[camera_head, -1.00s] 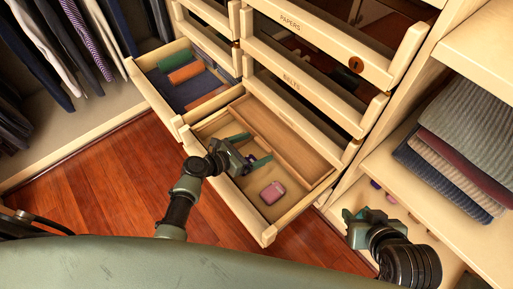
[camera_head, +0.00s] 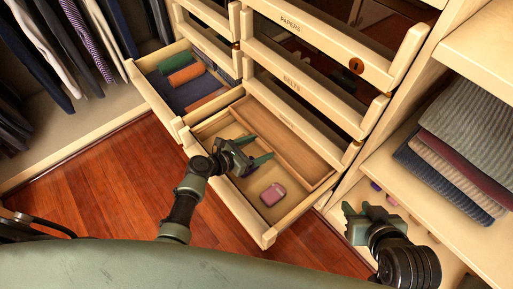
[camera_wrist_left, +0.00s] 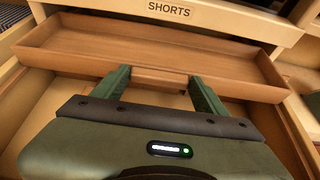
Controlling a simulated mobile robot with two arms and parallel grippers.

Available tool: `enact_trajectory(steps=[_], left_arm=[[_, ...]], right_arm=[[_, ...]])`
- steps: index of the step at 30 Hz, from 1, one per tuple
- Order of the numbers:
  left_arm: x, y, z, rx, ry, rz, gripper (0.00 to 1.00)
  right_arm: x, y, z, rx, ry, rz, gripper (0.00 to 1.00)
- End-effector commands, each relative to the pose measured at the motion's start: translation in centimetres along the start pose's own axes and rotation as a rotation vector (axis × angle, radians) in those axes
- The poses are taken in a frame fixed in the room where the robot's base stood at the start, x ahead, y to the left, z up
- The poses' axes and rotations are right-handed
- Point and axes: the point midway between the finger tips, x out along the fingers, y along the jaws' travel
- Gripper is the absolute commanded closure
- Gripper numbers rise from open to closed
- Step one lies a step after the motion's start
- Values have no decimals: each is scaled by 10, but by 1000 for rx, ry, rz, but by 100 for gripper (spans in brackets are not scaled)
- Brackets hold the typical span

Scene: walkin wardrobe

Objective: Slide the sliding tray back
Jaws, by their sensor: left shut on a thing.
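The sliding tray (camera_head: 300,158) is a shallow brown wooden tray inside the open lower drawer (camera_head: 228,200). In the left wrist view the tray (camera_wrist_left: 230,72) spans the drawer under the SHORTS label. My left gripper (camera_head: 257,151) is at the tray's front wall. Its two fingers (camera_wrist_left: 160,80) stand apart at that wall, and their exact contact is partly hidden. My right gripper (camera_head: 368,218) is empty, with fingers apart, near the right-hand shelf.
A pink case (camera_head: 273,195) lies in the front of the drawer; a small purple item is partly hidden by my left gripper. An open drawer with rolled cloths (camera_head: 186,74) is to the left. Drawers overhang above. Folded clothes (camera_head: 455,150) lie on the right shelf.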

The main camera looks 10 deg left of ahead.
Motion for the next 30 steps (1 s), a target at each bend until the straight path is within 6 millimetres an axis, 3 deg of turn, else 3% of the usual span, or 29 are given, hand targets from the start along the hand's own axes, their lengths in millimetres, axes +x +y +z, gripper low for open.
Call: enact_trajectory(steps=[5, 9, 21, 22, 24, 30], left_arm=[[36, 0, 17, -2, -5, 1, 100], [60, 0, 26, -1, -3, 1, 100], [68, 0, 29, 0, -1, 1, 100], [68, 0, 29, 0, -1, 1, 19], [68, 0, 29, 0, -1, 1, 5], [68, 0, 29, 0, -1, 1, 5]], right_arm=[[-3, 2, 13, 2, -60, 4, 64], [-1, 1, 8, 1, -32, 2, 64], [0, 0, 2, 0, -9, 0, 64], [0, 0, 2, 0, -9, 0, 64], [0, 0, 2, 0, -9, 0, 64], [0, 0, 2, 0, -9, 0, 64]])
